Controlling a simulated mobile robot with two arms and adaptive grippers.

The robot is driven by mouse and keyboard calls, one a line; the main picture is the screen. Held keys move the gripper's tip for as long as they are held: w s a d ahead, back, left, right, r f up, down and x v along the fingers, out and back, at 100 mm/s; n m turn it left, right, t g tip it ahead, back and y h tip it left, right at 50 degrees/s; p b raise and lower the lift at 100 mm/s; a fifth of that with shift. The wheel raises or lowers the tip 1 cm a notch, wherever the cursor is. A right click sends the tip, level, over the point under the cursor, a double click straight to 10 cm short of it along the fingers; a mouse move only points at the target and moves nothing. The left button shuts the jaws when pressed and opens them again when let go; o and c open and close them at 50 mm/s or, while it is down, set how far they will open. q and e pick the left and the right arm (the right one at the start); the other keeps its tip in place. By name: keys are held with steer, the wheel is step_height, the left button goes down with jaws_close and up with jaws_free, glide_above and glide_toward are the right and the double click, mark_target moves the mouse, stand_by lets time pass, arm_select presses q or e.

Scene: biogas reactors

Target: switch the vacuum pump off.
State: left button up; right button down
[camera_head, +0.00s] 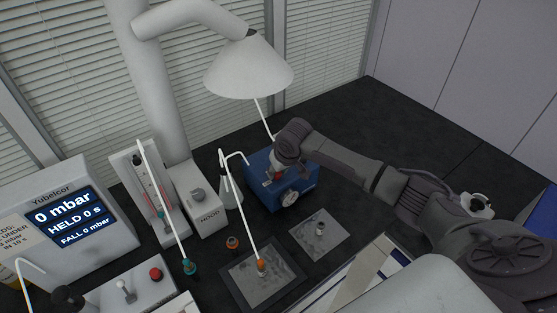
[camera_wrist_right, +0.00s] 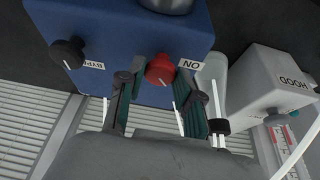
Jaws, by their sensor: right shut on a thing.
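In the head view this gripper (camera_head: 276,170) reaches the pump from the right. I cannot tell the knob's exact setting. My left gripper is not in view.
A white HOOD box (camera_head: 205,205) and a flask (camera_head: 230,190) stand left of the pump, under a white hood (camera_head: 250,68). The Yubelcor display (camera_head: 66,215) reads 0 mbar. The bench behind the arm is clear.

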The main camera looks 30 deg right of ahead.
steer(key=m, duration=0.1)
steer(key=m+h+p, duration=0.1)
steer(key=shift+a+r+m+p, duration=0.2)
steer(key=shift+m+p, duration=0.1)
steer(key=shift+m, duration=0.1)
steer(key=shift+f+m+h, duration=0.15)
steer(key=shift+m+h, duration=0.25)
steer(key=shift+m, duration=0.4)
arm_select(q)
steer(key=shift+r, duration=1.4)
arm_select(e)
steer(key=shift+w+m+g+h, duration=0.1)
steer(key=shift+m+g+h, duration=0.35)
steer(key=shift+m, duration=1.15)
steer(key=c, duration=0.8)
jaws_free()
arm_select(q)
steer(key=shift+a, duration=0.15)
arm_select(e)
steer(key=shift+o, duration=0.2)
steer(key=v, duration=1.2)
steer(key=shift+a+f, duration=0.1)
